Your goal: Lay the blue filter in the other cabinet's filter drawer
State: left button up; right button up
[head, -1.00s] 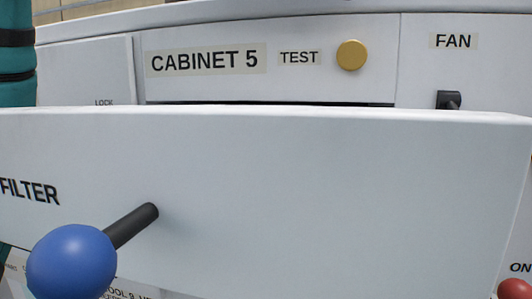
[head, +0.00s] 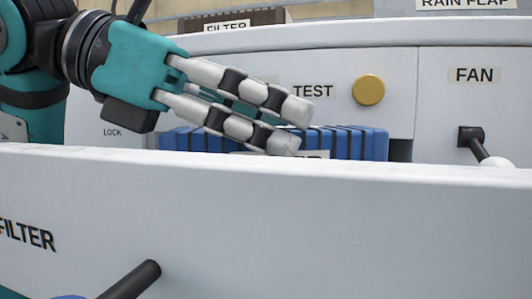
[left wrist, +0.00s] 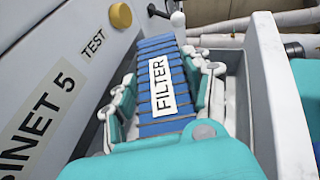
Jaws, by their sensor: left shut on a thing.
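The blue filter (head: 372,143) shows in the head view behind the top edge of the open drawer's front (head: 300,215), which hides its lower part. My left gripper (head: 296,125) reaches in from the left and is shut on it. In the left wrist view the ribbed filter (left wrist: 156,62), with its white FILTER label, lies between my fingers, within the outline of the drawer (left wrist: 268,75). Whether it touches the drawer floor is hidden. The drawer stands out from cabinet 5 (left wrist: 55,70). My right gripper is out of view.
The drawer's dark handle (head: 132,279) sticks out at the lower left. A brass TEST button (head: 369,90) and the FAN lever (head: 471,137) are on the cabinet face behind. A brown box labelled FILTER (head: 232,20) stands farther back.

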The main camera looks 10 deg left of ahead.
aim_at(266, 171)
pick_arm(q)
notch_tip(266, 171, down, 4)
jog(key=shift+s+a, duration=0.1)
jog(key=shift+f, duration=0.2)
jog(key=o, duration=1.1)
jog(key=shift+o, duration=0.2)
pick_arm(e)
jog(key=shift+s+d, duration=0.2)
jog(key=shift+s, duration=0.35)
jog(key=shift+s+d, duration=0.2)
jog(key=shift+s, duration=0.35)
